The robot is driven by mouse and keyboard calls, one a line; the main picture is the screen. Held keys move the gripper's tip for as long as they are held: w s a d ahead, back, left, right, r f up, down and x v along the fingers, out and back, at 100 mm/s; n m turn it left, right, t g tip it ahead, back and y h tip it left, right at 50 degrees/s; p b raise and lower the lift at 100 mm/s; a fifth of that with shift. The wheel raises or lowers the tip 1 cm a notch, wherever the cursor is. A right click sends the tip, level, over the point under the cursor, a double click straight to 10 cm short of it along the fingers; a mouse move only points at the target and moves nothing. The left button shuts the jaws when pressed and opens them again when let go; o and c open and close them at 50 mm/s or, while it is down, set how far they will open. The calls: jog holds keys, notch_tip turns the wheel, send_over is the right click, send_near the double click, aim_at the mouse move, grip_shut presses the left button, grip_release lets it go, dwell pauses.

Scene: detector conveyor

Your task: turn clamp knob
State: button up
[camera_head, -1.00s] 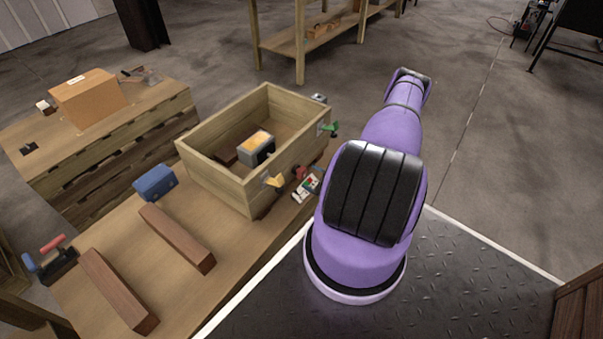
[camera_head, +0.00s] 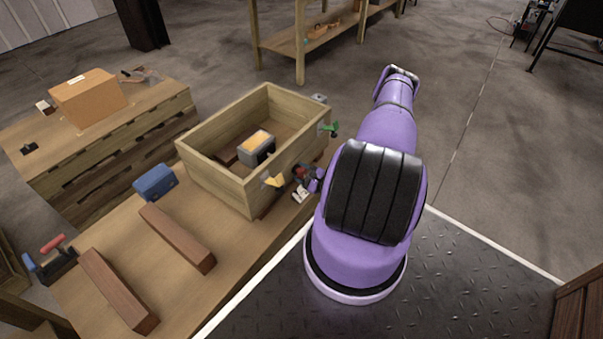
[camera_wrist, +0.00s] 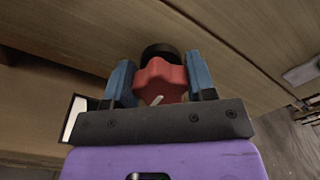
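The red lobed clamp knob (camera_wrist: 160,83) is in the middle of the wrist view, with a pale mark on its face and a round black part behind it. My gripper (camera_wrist: 161,68) has its two blue fingers on either side of the knob, close to its edges. I cannot tell if they press on it. In the head view the knob (camera_head: 299,171) shows as a small red spot at the near side of the wooden crate (camera_head: 220,182), and my gripper (camera_head: 314,180) is beside it, mostly hidden by my arm.
A yellow-topped grey box (camera_head: 257,147) sits inside the crate. Green (camera_head: 329,129) and yellow (camera_head: 273,181) parts stick out of its near wall. A small white device (camera_head: 299,195) lies close below my gripper. Brown bars (camera_head: 178,237) and a blue block (camera_head: 154,182) lie left on the bench.

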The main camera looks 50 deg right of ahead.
jog(key=shift+m, duration=0.4)
jog(key=m, duration=0.3)
jog(key=shift+d+m, duration=0.15)
jog(key=shift+m, duration=0.25)
jog(key=m, duration=0.4)
jog(key=shift+d, duration=0.1)
jog(key=m, duration=0.4)
jog(key=shift+d+m, duration=0.15)
jog(key=shift+m, duration=1.95)
jog(key=shift+f, duration=0.1)
jog(key=o, duration=0.9)
